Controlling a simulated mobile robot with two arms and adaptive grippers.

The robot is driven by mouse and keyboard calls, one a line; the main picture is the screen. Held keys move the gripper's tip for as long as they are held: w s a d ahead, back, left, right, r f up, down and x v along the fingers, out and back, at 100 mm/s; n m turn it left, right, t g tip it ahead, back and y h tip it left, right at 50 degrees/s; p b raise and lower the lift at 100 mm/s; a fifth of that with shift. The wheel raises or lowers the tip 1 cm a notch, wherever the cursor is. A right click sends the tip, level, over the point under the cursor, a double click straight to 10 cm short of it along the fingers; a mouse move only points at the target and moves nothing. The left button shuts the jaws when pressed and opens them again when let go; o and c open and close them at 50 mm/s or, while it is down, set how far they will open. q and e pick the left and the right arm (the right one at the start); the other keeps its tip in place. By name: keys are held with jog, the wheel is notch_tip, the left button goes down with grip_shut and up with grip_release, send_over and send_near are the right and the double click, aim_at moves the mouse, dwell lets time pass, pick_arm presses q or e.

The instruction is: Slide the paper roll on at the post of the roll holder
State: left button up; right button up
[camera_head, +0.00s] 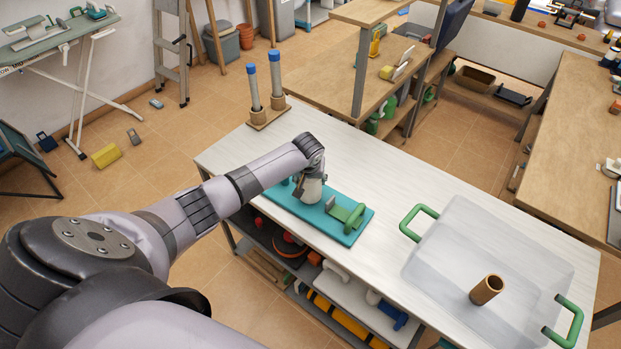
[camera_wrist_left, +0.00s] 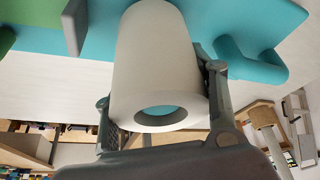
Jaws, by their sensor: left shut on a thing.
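My left gripper (camera_head: 312,184) is shut on a white paper roll (camera_head: 311,191) above the teal base of the roll holder (camera_head: 350,233). In the left wrist view, the fingers of my gripper (camera_wrist_left: 165,115) press the sides of the roll (camera_wrist_left: 155,55). The roll's near end shows an open hole with teal inside; I cannot tell whether that is the post or the base behind. A green block with a grey plate (camera_head: 346,214) sits at the base's right side. A short teal peg (camera_wrist_left: 238,58) stands beside the roll. My right gripper is not in view.
A clear tray (camera_head: 455,235) with green handles is on the right of the white table, with a brown tube (camera_head: 487,289) in its area. A wooden stand (camera_head: 267,117) with two blue-topped posts is at the far left corner. The tabletop between is clear.

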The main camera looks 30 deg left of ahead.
aim_at(309, 183)
pick_arm(q)
jog(key=shift+f+b, duration=0.3)
jog(key=shift+f, duration=0.25)
jog(key=o, duration=1.3)
jog(key=v, duration=1.2)
jog(key=shift+s+d, duration=0.1)
jog(key=shift+f, duration=0.1)
